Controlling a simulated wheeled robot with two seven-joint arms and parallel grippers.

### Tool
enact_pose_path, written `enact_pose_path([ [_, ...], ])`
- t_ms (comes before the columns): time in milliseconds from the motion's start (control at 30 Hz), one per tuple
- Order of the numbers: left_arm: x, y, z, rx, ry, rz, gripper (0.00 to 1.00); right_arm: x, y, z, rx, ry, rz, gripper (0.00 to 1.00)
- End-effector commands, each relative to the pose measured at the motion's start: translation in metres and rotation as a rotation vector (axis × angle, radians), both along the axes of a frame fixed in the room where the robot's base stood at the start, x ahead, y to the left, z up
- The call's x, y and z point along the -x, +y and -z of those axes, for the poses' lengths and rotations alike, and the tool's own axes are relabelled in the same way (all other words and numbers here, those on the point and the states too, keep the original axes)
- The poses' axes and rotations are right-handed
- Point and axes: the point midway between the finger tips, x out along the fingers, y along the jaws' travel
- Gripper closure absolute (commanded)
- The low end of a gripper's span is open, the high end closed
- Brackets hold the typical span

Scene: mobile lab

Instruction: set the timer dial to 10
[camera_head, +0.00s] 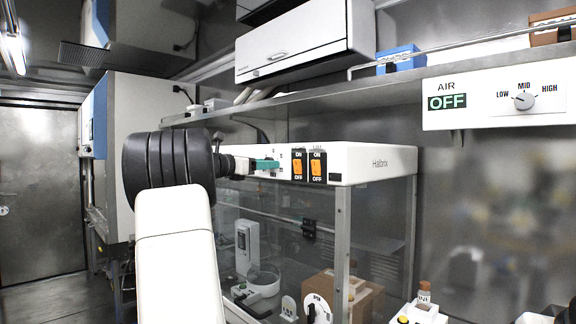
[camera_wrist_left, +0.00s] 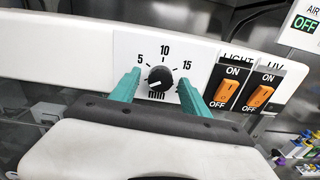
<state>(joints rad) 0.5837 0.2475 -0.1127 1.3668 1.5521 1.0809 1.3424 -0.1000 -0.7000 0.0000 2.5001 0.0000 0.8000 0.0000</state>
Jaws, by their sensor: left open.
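The timer dial (camera_wrist_left: 160,77) is a round black knob on a white plate, with 5, 10 and 15 above it and "min" below. Its small white mark seems to lie toward the lower left, away from the 10 at the top. My left gripper (camera_wrist_left: 158,80) is open, with one teal finger on each side of the dial; I cannot tell whether they touch it. In the head view the left gripper (camera_head: 265,164) is at the left end of the white Halibrix panel (camera_head: 370,163), and the dial is mostly hidden behind it. My right gripper is not in view.
Right of the dial are the orange LIGHT switch (camera_wrist_left: 228,93) and UV switch (camera_wrist_left: 260,95). Below the panel is a glass-fronted cabinet (camera_head: 343,240) with equipment inside. A metal shelf (camera_head: 300,108) runs above. An AIR control box (camera_head: 495,95) is at the upper right.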

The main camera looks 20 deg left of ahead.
Motion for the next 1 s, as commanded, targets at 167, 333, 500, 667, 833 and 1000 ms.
enact_pose_path([
  [167,-0.0008,-0.0003,0.0000,0.000,0.000,0.000,0.46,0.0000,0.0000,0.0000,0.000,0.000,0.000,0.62],
  [333,-0.0006,-0.0004,0.0000,0.000,0.000,0.000,0.68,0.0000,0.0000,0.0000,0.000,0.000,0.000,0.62],
  [500,-0.0005,-0.0003,0.0000,0.000,0.000,0.000,1.00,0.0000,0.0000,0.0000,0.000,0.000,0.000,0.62],
  [667,-0.0004,-0.0003,0.0000,-0.003,-0.001,0.000,1.00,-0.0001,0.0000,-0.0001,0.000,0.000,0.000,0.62],
  [833,-0.0005,-0.0001,0.0000,-0.033,-0.014,-0.001,1.00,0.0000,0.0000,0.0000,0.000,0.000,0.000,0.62],
  [1000,-0.0005,0.0000,0.0000,-0.109,-0.044,0.000,1.00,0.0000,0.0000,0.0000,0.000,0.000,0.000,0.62],
])
